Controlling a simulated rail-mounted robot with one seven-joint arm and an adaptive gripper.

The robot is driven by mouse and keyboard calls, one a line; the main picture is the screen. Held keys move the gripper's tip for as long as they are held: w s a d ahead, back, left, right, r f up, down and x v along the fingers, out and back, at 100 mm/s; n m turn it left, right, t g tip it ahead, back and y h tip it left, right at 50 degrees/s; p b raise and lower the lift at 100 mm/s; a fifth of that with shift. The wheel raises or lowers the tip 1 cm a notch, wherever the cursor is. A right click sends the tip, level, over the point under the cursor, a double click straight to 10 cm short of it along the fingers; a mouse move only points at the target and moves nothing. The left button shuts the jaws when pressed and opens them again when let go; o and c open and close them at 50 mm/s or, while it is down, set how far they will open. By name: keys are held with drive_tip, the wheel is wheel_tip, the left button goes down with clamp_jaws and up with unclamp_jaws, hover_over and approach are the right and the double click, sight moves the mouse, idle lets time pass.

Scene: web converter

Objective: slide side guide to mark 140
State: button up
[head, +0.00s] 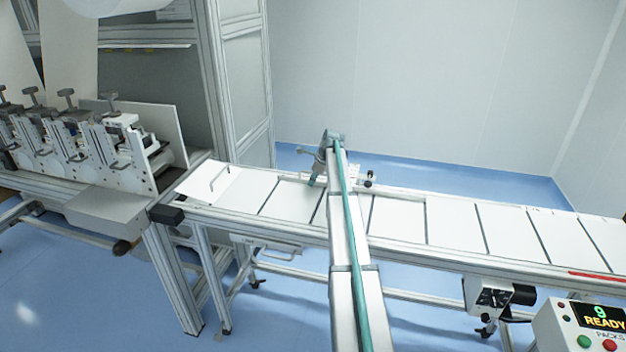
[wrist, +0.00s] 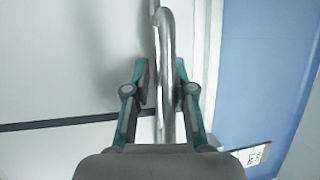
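In the wrist view, a bent, shiny metal bar (wrist: 167,50), apparently the side guide's handle, runs between the two teal-backed fingers of my gripper (wrist: 164,85). One finger is on each side of it, with little gap; I cannot tell whether both pads press on it. In the head view, my gripper (head: 317,172) is low over the far side of the white slatted conveyor (head: 398,217), and my arm hides most of the guide. A fitting with a dark knob (head: 368,182) shows just right of my arm. A white label with dark marks (wrist: 256,156) shows at the lower right in the wrist view; I cannot read it.
The conveyor is clear to the right of my arm. A control box (head: 585,325) reading READY stands at the lower right.

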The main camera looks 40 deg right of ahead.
clamp_jaws()
drive_tip(key=shift+s+a+p, duration=0.45)
drive_tip(key=shift+s+a, duration=0.95)
drive_tip(key=shift+a, duration=0.25)
drive_tip(key=shift+s+a+p, duration=0.4)
drive_tip(key=shift+s+a, duration=0.95)
drive_tip(key=shift+a, duration=0.3)
idle(0.6)
drive_tip(key=o, duration=0.7)
unclamp_jaws()
